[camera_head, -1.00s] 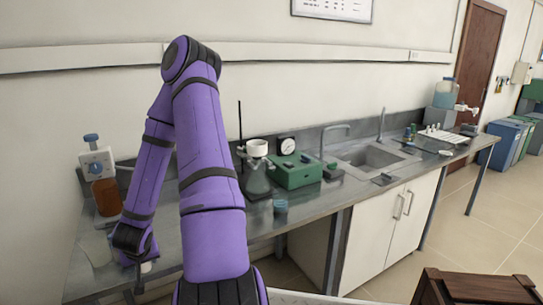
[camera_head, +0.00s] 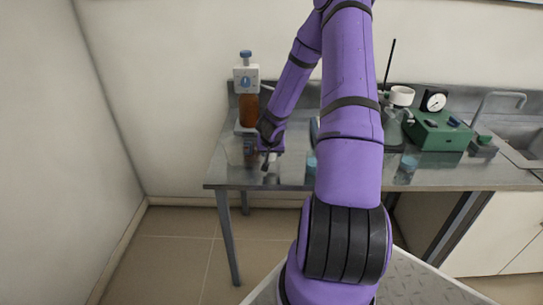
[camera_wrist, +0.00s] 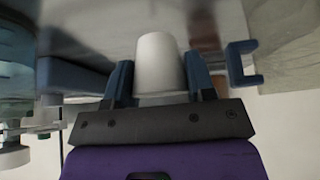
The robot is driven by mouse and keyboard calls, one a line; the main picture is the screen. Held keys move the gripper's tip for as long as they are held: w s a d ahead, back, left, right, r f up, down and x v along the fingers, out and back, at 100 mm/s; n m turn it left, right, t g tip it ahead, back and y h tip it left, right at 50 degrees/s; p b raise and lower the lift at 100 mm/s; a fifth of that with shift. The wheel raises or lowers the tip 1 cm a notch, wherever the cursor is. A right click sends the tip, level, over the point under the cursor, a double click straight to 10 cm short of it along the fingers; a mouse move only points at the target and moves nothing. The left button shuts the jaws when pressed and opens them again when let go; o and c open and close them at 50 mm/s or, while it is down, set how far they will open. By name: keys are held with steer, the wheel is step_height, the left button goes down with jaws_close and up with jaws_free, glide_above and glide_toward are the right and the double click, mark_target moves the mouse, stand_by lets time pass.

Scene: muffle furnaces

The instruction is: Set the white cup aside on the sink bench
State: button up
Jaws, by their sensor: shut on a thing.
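The white cup (camera_wrist: 158,60) is between the two blue fingers of my gripper (camera_wrist: 160,82) in the wrist view. The fingers are shut on its sides. In the head view my gripper (camera_head: 267,160) is low over the left end of the grey sink bench (camera_head: 300,172), near its front edge. There the cup is mostly hidden by my gripper. I cannot tell whether the cup touches the bench top.
A dispenser bottle with brown liquid (camera_head: 248,110) stands just behind my gripper. A flask with a white funnel (camera_head: 402,96), a green device with a gauge (camera_head: 440,132) and the sink (camera_head: 525,150) are farther right.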

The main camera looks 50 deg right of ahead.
mark_target(271, 163)
steer(key=shift+w+d+f, duration=0.1)
steer(key=shift+w+d, duration=0.7)
steer(key=shift+d, duration=0.05)
steer(key=shift+w+d+f, duration=0.15)
steer(key=shift+f, duration=1.65)
steer(key=o, duration=0.9)
steer(key=shift+f, duration=0.1)
